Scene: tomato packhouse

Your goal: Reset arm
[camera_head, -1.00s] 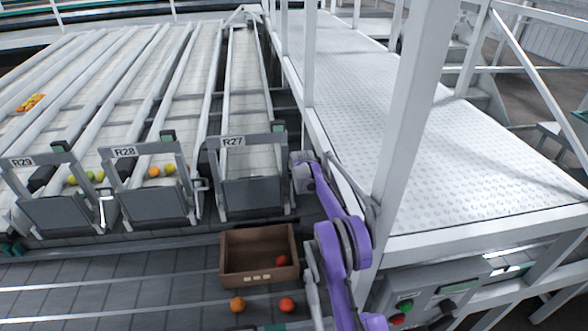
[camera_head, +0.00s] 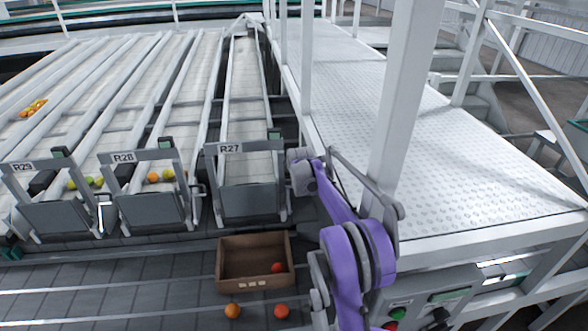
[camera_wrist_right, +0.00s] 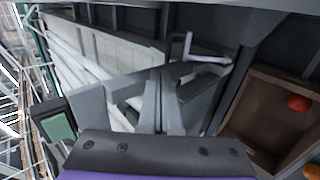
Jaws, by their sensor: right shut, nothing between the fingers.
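My right arm is the purple and grey one (camera_head: 345,250) at the lower right of the head view, beside the walkway post. Its grey wrist end (camera_head: 301,178) is just right of the R27 lane's gate. In the right wrist view my right gripper (camera_wrist_right: 162,82) shows grey fingers close together, shut with nothing held. My left gripper is not in view.
An open brown crate (camera_head: 226,284) holds a red tomato (camera_head: 277,267). An orange tomato (camera_head: 232,311) and a red one (camera_head: 281,311) lie in front. Gated lanes R29, R28 and R27 (camera_head: 245,192) stand left; a raised metal walkway (camera_head: 440,170) is right.

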